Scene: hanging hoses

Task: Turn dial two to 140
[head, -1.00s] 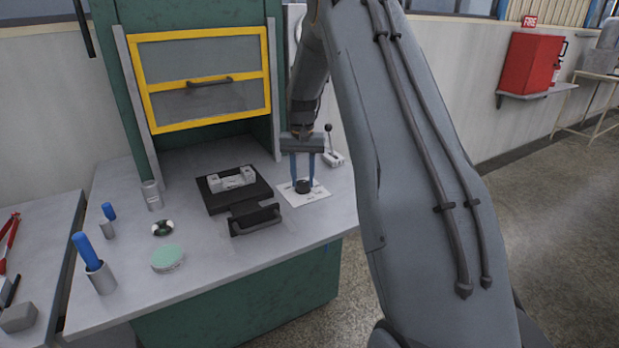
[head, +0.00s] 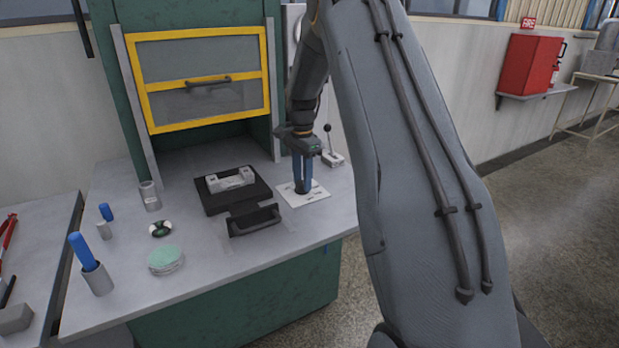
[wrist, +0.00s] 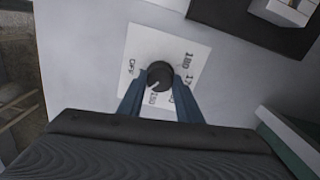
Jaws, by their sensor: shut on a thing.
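A round black dial (wrist: 160,74) stands on a white square plate (wrist: 187,45) with printed marks. The marks include OFF at the left and 180 at the right; others near my fingers are partly covered or hard to read. A pale pointer line on the dial points to the lower left, towards a mark that looks like 150. My gripper (wrist: 159,82) is shut on the dial, one blue finger on each side. In the head view, my gripper (head: 302,188) points down over the plate (head: 318,197) and mostly hides the dial. No number for the dial is visible.
Left of the plate are a black block with a grey part (head: 232,181) and a black handled tray (head: 253,221). A lever (head: 331,155) stands close behind. A yellow-framed guard (head: 199,80) hangs above the bench. Blue-handled tools (head: 92,265) stand at the left.

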